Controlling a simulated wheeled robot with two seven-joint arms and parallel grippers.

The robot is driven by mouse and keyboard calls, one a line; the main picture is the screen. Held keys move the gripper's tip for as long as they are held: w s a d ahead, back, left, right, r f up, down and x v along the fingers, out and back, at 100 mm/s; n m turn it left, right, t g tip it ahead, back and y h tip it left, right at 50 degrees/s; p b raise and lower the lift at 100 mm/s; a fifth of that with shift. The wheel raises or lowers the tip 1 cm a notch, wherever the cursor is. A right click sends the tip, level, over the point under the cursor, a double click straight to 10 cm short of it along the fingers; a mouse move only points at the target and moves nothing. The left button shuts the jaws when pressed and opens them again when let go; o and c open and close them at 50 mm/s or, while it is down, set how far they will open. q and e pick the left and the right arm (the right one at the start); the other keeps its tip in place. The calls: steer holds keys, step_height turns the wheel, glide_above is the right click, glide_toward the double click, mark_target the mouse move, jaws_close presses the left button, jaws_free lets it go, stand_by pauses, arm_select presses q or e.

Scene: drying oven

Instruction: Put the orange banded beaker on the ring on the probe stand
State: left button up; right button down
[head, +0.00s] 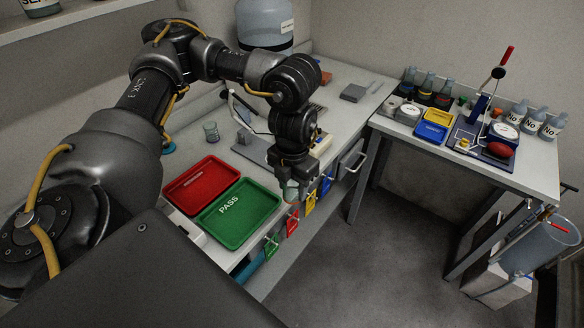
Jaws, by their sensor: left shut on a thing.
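My left gripper (293,182) is shut on a small glass beaker (291,194), held just past the right edge of the green tray, near the bench's front edge. The jaws cover much of the beaker, and I cannot make out the colour of its band. A stand with a flat grey base (254,147) and a thin curved arm is on the bench behind my gripper. It may be the probe stand; my arm partly hides it, and I cannot make out its ring. Another small beaker (211,133) stands to its left. My right gripper is not in view.
A red tray (201,184) and a green PASS tray (239,213) lie on the near bench. Coloured drawer labels and handles line its front. A large bottle (265,24) stands at the back. The right table holds a blue tray (429,132), bottles and a lever device.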

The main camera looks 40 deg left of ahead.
arm_select(q)
steer(key=shift+s+d+r, duration=0.2)
steer(key=shift+d, duration=0.05)
